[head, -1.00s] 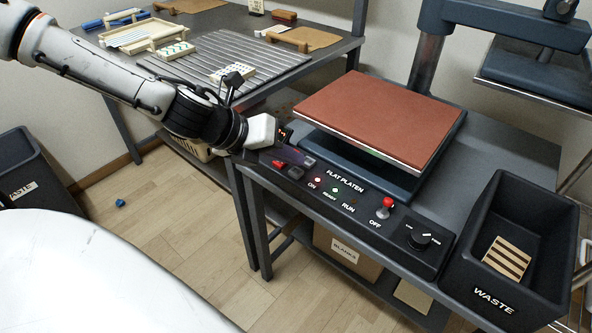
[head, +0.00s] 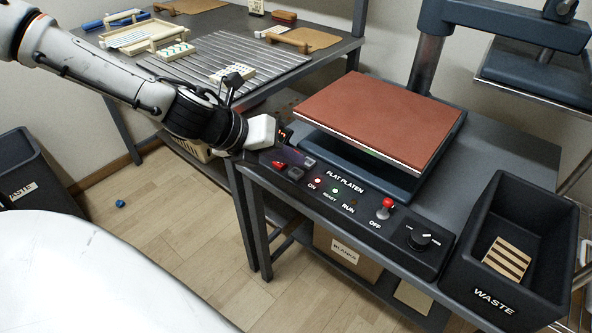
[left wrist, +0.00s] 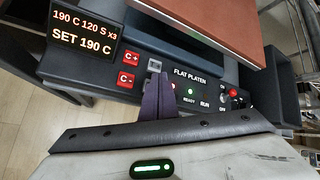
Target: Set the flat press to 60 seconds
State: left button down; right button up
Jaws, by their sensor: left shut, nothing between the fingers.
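The flat press's control panel (head: 345,205), labelled FLAT PLATEN, runs along the bench's front edge. In the left wrist view its display (left wrist: 83,36) reads "190 C 120 S x3" and "SET 190 C". Red C+ (left wrist: 132,57) and C- (left wrist: 127,79) buttons sit beside it. A grey button (left wrist: 155,63) shows just beyond my fingertips; its label is unreadable, and my fingers cover the panel below it. My left gripper (left wrist: 158,77) is shut and empty, over the panel by the buttons; contact cannot be told. My right gripper is not in view.
The ON lamp (head: 317,181) glows red and READY (head: 335,191) green; RUN is dark. A red-tipped switch (head: 385,207) and a knob (head: 419,239) are further right. The red-brown platen pad (head: 380,115) lies behind the panel. A waste bin (head: 457,280) stands at right.

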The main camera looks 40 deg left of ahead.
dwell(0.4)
pick_arm(q)
jog(key=shift+f, duration=0.15)
jog(key=shift+f+b, duration=0.3)
jog(key=shift+b, duration=0.2)
jog(key=shift+f+b, duration=0.5)
dwell(0.4)
jog(key=shift+r, duration=0.15)
jog(key=shift+r+p, duration=0.8)
jog(key=shift+p, duration=0.05)
